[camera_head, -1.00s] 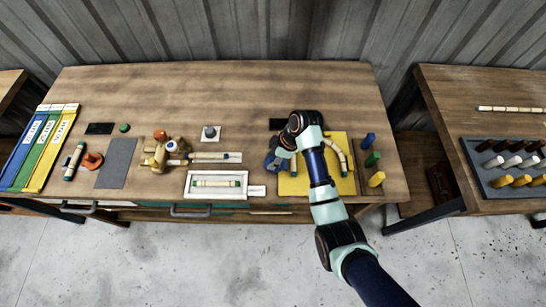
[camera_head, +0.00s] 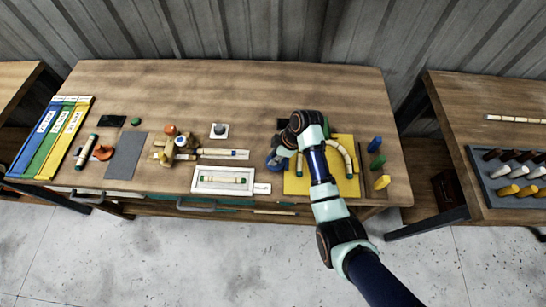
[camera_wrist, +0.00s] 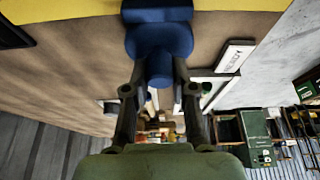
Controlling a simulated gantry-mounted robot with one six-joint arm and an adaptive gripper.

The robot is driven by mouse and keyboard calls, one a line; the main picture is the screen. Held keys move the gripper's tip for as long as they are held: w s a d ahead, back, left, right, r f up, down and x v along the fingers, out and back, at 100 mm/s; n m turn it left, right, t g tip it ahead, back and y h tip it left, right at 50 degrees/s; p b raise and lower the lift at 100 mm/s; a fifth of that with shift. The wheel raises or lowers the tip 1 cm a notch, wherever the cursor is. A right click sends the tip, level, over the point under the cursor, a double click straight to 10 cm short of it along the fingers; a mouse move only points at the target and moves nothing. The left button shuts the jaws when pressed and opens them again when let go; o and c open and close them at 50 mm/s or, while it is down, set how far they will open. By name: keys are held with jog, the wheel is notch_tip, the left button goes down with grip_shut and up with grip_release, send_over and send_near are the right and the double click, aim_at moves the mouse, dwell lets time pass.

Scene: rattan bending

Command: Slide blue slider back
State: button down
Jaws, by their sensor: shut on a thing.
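The blue slider (camera_wrist: 160,38) shows large at the top middle of the wrist view, with a rounded knob toward me. My gripper (camera_wrist: 160,72) has its two fingers closed on either side of this knob. In the head view, blue parts (camera_head: 275,161) show at the left edge of the yellow board (camera_head: 295,186), beside my gripper. My arm hides part of the board, and the exact contact of the fingertips is hard to make out there. A curved rattan piece (camera_head: 343,155) lies on the board, right of my arm.
Blue (camera_head: 375,144), green (camera_head: 377,162) and yellow (camera_head: 382,182) pegs stand right of the board. Left of it are a framed white tray (camera_head: 203,186) with a rattan stick and a wooden fixture (camera_head: 168,151). The back of the table is clear.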

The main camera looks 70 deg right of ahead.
aim_at(281, 162)
jog(key=c, duration=0.9)
grip_release()
jog(key=shift+w, duration=0.25)
jog(key=shift+c, duration=0.2)
jog(key=shift+s+r, duration=0.1)
jog(key=v, duration=0.7)
jog(key=shift+r, duration=0.15)
